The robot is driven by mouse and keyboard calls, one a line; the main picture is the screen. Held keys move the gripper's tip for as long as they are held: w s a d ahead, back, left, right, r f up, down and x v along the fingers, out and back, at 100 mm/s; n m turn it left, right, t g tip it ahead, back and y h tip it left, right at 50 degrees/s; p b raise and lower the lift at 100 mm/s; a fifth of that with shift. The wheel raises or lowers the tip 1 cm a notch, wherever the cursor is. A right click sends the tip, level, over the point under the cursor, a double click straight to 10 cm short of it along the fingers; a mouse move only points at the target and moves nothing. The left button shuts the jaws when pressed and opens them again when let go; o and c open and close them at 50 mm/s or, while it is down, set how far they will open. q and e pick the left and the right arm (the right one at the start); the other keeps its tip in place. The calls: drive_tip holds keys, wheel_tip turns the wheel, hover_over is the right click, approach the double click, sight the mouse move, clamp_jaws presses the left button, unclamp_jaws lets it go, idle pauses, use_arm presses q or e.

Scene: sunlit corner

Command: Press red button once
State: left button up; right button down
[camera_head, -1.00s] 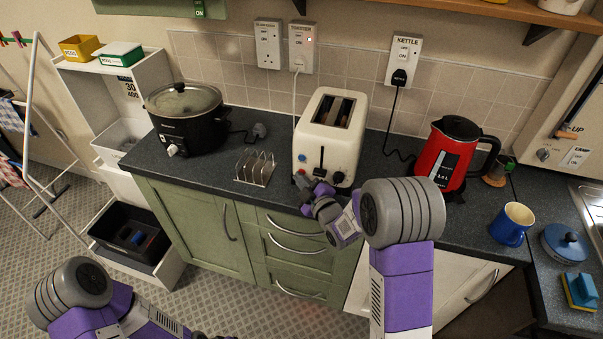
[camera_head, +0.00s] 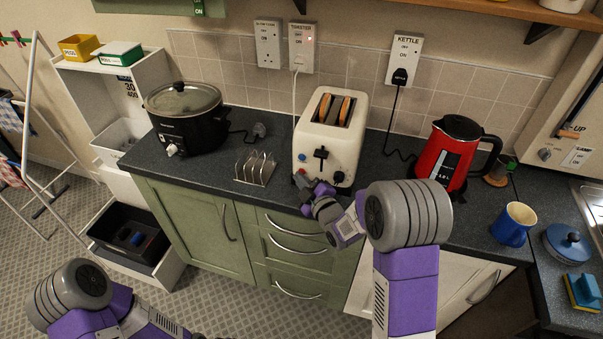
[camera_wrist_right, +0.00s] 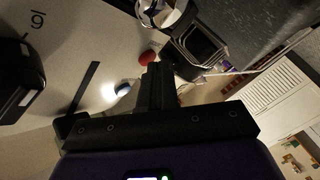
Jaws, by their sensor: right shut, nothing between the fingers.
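The cream toaster (camera_head: 312,133) stands on the counter against the wall, with two slices of toast (camera_head: 334,110) showing in its slots. Its black lever (camera_head: 321,153) is high on the front face. The red button (camera_wrist_right: 147,57) shows in the right wrist view, by the tips of my right gripper (camera_wrist_right: 155,72). Whether they touch is unclear. My right gripper also shows in the head view (camera_head: 301,182), shut and empty at the toaster's lower front left. The red button is hard to make out there. My left arm is at the lower left, with its gripper out of view.
A metal toast rack (camera_head: 254,168) and a black slow cooker (camera_head: 187,120) stand left of the toaster. A red kettle (camera_head: 446,154) and a blue mug (camera_head: 512,224) stand to its right. A white cord (camera_head: 295,95) runs up to the wall socket.

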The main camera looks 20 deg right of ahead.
drive_tip(key=shift+s+a, duration=0.25)
drive_tip(key=shift+s, duration=0.1)
drive_tip(key=shift+s+a+b, duration=0.4)
drive_tip(key=shift+s+a, duration=0.3)
drive_tip(key=shift+s, duration=0.35)
drive_tip(key=shift+s+a+b, duration=0.35)
drive_tip(key=shift+s+a, duration=0.35)
drive_tip(key=shift+s, duration=0.35)
drive_tip(key=shift+f, duration=0.1)
